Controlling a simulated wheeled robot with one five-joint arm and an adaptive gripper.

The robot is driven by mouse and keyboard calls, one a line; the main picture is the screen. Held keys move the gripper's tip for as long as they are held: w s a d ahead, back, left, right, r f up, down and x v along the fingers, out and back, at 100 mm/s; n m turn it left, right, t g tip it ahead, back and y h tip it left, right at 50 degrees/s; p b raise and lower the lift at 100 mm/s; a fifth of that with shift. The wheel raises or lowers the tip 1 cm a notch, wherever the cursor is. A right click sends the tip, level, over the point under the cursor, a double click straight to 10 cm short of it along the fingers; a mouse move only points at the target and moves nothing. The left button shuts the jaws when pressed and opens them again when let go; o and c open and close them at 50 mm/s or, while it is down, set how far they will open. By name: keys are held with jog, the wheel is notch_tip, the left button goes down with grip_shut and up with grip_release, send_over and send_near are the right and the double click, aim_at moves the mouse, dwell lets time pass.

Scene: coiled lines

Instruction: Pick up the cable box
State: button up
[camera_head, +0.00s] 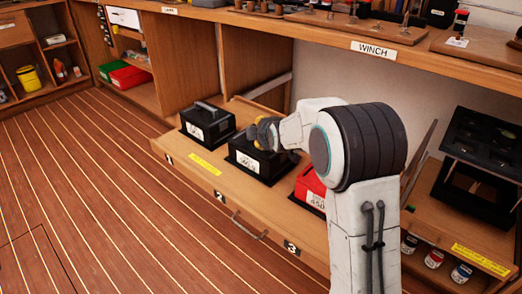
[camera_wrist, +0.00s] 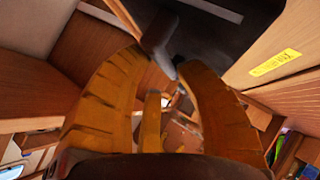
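Two black boxes and a red box (camera_head: 312,187) sit in a row in the open wooden drawer; their white labels are too small to read, so I cannot tell which one is the cable box. The left black box (camera_head: 203,126) has a free handle on top. My gripper (camera_head: 265,133) is at the top of the middle black box (camera_head: 258,163), whose handle it partly hides. In the wrist view, the yellow fingers close in on both sides of a dark handle (camera_wrist: 158,30) and appear to touch it. The middle box still appears to sit in the drawer.
The drawer front (camera_head: 225,205) carries numbers and a yellow label. A worktop with a WINCH sign (camera_head: 373,50) overhangs behind. A dark open case (camera_head: 485,150) stands at right, above small jars (camera_head: 434,258). Shelves stand at the far left; the plank floor (camera_head: 80,190) is clear.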

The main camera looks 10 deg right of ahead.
jog(key=shift+x, duration=1.2)
grip_shut()
jog(key=shift+r, duration=0.15)
